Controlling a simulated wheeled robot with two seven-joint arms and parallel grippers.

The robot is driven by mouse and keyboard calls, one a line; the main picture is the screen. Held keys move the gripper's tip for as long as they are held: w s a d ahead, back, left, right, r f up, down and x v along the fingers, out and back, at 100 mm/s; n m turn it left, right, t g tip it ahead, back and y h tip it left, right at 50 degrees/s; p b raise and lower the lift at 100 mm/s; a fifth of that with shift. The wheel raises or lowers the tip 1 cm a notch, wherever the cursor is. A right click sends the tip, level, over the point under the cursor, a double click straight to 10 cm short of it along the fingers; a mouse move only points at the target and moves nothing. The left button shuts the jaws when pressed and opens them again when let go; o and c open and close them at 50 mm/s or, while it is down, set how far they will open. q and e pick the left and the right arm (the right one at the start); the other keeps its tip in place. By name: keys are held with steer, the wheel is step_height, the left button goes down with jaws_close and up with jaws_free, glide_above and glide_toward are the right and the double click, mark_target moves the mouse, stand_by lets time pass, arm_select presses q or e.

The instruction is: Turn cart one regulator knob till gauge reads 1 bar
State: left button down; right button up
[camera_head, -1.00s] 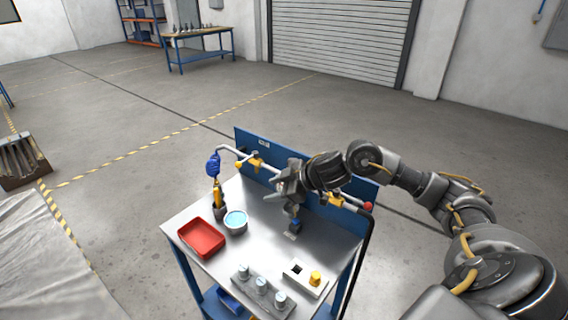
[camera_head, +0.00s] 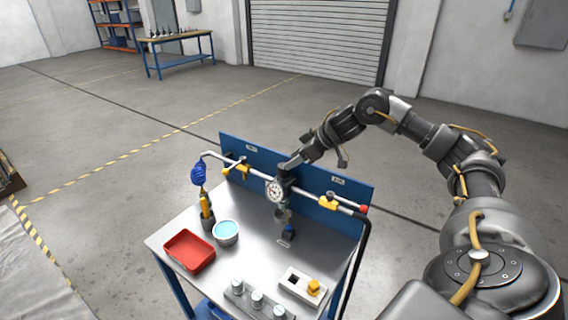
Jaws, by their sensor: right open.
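The regulator stands on the pipe at the back of the cart, with a round white gauge (camera_head: 275,190) facing me. The gauge is too small to read. A blue knob (camera_head: 289,231) shows at the lower end of the regulator, above the cart top. My right gripper (camera_head: 294,162) is open, just above and behind the gauge, near the top of the blue back panel. It is apart from the blue knob, and its fingertips are hard to make out. My left gripper is not in view.
Yellow valve handles (camera_head: 328,201) sit on the pipe.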

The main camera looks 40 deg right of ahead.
steer(key=p+x, duration=0.1)
steer(key=x, duration=0.3)
steer(key=shift+w, duration=0.1)
steer(key=shift+w+a+f, duration=0.2)
steer(key=shift+w+f, duration=0.1)
steer(key=shift+f, duration=0.15)
steer(key=c, duration=0.7)
steer(key=shift+r+n+g+y+p, duration=0.2)
steer(key=shift+n+g+y+p, duration=0.65)
steer(key=shift+n+p, duration=0.5)
steer(key=shift+f+n+g+y+p, duration=0.1)
steer(key=shift+n+g+y+p, duration=0.1)
steer(key=shift+n+g+y, duration=0.4)
steer(key=shift+n+g+y+p, duration=0.15)
steer(key=shift+n, duration=0.7)
